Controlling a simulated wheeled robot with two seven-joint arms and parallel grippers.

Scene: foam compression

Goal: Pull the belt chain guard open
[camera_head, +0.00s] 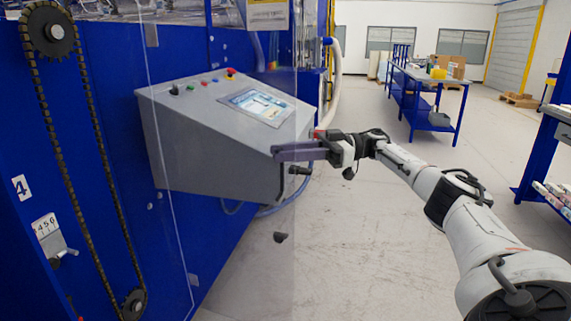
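The belt chain guard (225,225) is a clear panel in front of the blue machine. Its near edge runs down past my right gripper, and a small black knob (280,237) sits low near that edge. Behind the guard, at the left, a black chain (96,130) runs between an upper sprocket (48,30) and a lower sprocket (134,303). My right gripper (284,158) is at the guard's free edge, its dark fingers pointing left. A thin dark handle-like bar (281,186) shows just below the fingers. I cannot tell whether they grip it. My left gripper is out of view.
A grey sloped control box (215,135) with buttons and a screen stands out from the machine behind the guard. Open concrete floor (365,240) lies to the right. A blue workbench (425,80) stands further back, and blue shelving (548,150) is at the right edge.

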